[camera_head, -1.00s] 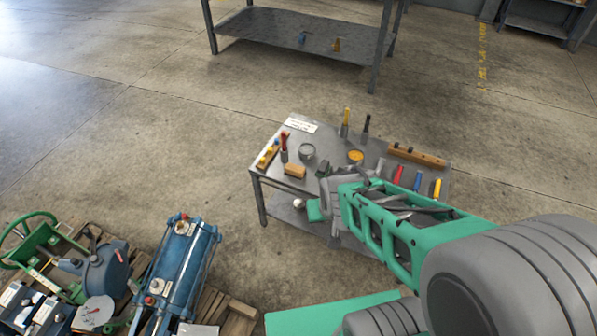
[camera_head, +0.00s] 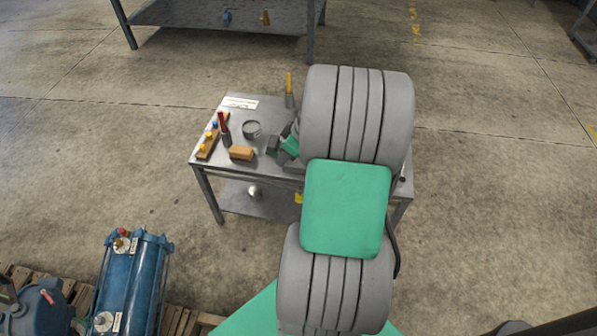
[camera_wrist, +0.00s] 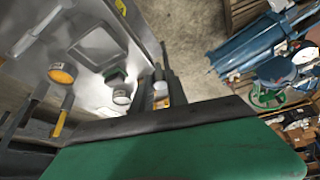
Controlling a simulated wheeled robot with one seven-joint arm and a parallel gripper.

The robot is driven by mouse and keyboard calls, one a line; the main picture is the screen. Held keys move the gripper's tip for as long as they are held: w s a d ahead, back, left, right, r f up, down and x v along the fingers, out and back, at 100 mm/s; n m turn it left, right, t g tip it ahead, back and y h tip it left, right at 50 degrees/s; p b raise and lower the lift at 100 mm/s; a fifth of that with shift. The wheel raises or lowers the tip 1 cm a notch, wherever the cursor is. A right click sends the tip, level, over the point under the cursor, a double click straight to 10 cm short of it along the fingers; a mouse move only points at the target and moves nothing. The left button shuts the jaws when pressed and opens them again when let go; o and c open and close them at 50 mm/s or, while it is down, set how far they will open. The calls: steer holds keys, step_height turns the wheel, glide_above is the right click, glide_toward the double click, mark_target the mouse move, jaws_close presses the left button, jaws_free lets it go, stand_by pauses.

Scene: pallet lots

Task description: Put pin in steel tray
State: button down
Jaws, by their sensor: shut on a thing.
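My gripper (camera_wrist: 161,92) is shut on a small grey piece, the pin (camera_wrist: 159,75), whose end shows between the dark fingers in the wrist view. In the head view my gripper (camera_head: 279,147) is just above the bench top (camera_head: 215,157), right of the wooden block; the pin cannot be made out there. A square grey metal tray (camera_wrist: 98,46) with a raised rim lies on the grey surface in the wrist view, up and left of the fingers. My arm hides the right part of the bench in the head view, and I cannot find the tray there.
A round tin (camera_head: 251,129), a wooden block (camera_head: 241,153), a red-handled tool (camera_head: 223,125) and a rack with yellow knobs (camera_head: 208,142) stand on the bench. A yellow-topped round item (camera_wrist: 62,73) shows in the wrist view. A blue cylinder (camera_head: 133,275) lies on a pallet, lower left.

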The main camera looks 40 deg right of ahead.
steer(key=shift+n, duration=0.4)
steer(key=w+d+f, duration=0.2)
steer(key=d+f, duration=0.1)
steer(key=d, duration=0.1)
steer(key=w+d+f+b, duration=0.1)
steer(key=w+d+f, duration=0.2)
steer(key=d+f, duration=0.1)
steer(key=w+d+f+b, duration=0.1)
steer(key=w+d+f, duration=0.2)
steer(key=d+f, duration=0.1)
steer(key=shift+w+d+f, duration=0.15)
steer(key=shift+d+f, duration=0.05)
steer(key=shift+d, duration=0.55)
steer(key=shift+f+b, duration=0.5)
steer(key=shift+f, duration=0.9)
steer(key=shift+f, duration=0.2)
steer(key=c, duration=1.3)
jaws_free()
steer(key=shift+r, duration=0.1)
